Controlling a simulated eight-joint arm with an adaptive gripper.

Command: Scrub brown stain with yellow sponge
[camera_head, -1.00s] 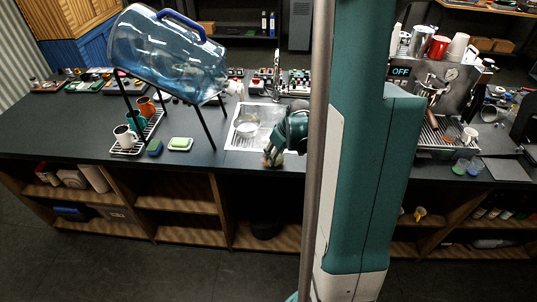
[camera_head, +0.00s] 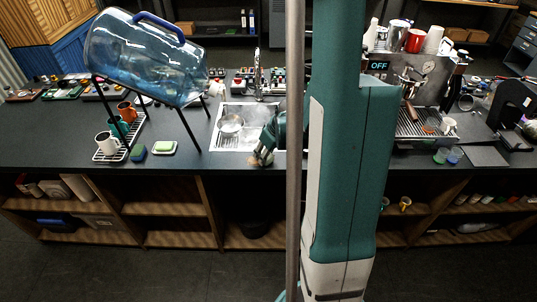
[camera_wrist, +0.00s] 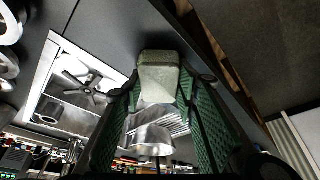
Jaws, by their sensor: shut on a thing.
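My gripper (camera_head: 263,157) is at the front edge of the counter, just in front of the sink's right part. In the wrist view my gripper (camera_wrist: 160,88) has its green fingers closed on a pale, boxy sponge-like block (camera_wrist: 158,70). The block looks greyish there rather than clearly yellow, and only a small tan piece of it shows in the head view. Its far end is close to the dark counter; I cannot tell whether it touches. I cannot make out a brown stain.
The steel sink (camera_head: 232,143) holds a round metal pan (camera_head: 230,124). Left of it are a green-topped sponge on a white dish (camera_head: 164,148), a blue-green block (camera_head: 138,152), a mug rack (camera_head: 122,150) and a large tilted bottle (camera_head: 145,58). The espresso machine (camera_head: 425,80) stands right.

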